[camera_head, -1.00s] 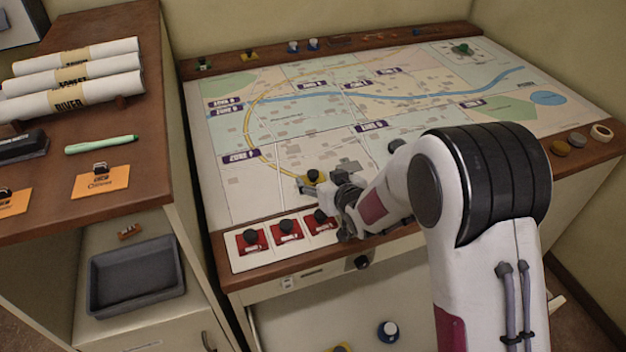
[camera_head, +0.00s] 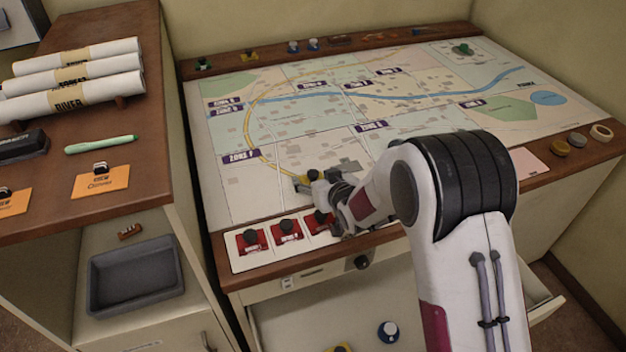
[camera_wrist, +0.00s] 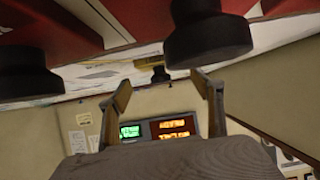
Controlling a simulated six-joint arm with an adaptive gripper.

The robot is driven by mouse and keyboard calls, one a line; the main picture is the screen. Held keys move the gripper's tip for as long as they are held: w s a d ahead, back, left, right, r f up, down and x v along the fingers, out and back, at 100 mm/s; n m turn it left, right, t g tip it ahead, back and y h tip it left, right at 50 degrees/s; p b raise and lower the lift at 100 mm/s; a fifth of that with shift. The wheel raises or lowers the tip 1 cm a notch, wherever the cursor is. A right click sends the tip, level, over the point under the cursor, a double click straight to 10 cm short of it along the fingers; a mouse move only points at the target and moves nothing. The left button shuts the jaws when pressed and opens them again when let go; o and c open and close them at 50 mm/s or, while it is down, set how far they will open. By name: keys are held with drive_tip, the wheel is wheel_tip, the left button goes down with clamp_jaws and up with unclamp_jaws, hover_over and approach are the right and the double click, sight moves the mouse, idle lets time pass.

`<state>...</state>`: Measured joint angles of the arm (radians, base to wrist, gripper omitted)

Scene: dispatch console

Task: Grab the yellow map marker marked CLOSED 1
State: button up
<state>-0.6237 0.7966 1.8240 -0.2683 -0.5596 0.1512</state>
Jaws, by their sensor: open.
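A yellow map marker with a dark knob (camera_head: 313,175) sits on the map near its front edge, mostly hidden behind my gripper (camera_head: 305,183). Its label cannot be read. In the wrist view my gripper (camera_wrist: 163,98) is open, with nothing between its fingers. A small dark knob (camera_wrist: 160,74) shows beyond and between the fingertips, apart from them; it looks like the marker's. Another yellow marker (camera_head: 249,56) stands on the back ledge of the map table, its label too small to read.
Red blocks with black knobs (camera_head: 286,231) stand in a white tray along the front edge, close beneath my gripper. Their large black knobs (camera_wrist: 207,40) fill the top of the wrist view. An open drawer (camera_head: 440,330) lies below. The map (camera_head: 400,120) is mostly clear.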

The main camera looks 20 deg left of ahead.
sight(315, 177)
drive_tip(key=shift+x, duration=1.5)
drive_tip(key=c, duration=1.2)
